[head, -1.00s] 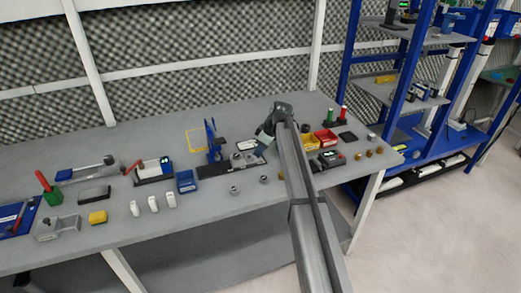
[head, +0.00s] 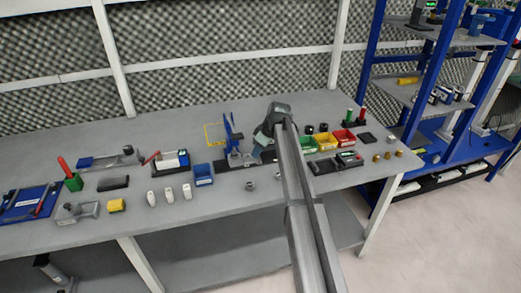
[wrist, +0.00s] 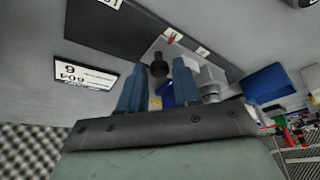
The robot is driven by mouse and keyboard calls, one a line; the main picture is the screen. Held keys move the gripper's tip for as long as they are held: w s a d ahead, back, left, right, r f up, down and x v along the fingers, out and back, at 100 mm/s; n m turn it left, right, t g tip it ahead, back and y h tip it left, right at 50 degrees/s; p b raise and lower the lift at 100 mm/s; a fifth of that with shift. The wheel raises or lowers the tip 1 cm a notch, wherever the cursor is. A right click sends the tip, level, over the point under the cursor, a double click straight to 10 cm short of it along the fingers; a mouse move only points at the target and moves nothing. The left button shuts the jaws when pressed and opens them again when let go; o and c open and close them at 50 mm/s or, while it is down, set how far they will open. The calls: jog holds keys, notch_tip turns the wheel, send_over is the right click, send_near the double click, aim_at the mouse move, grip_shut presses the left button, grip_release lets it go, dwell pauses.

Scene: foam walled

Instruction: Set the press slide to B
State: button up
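A blue upright frame (head: 230,130), which looks like the press, stands on the bench on a dark base. Grey parts (head: 238,158) sit at its foot. My gripper (head: 264,146) is just to their right, low over the bench; my arm hides part of this spot. In the wrist view my two blue fingers (wrist: 158,72) are apart. A black knob (wrist: 158,58) shows between their tips; I cannot tell whether they touch it. Beyond it lies a grey plate (wrist: 188,46) with a red mark and small white labels. Their letters are unreadable, so the slide's setting cannot be told.
Green, yellow and red bins (head: 326,141) stand right of my arm. A blue bin (head: 203,173) and white bottles (head: 169,195) are to the left. Small round metal parts (head: 251,186) lie near the front edge. A blue shelf rack (head: 368,75) stands at the right.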

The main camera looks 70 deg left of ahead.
jog(key=shift+o, duration=1.2)
jog(key=v, duration=1.4)
jog(key=shift+f, duration=0.1)
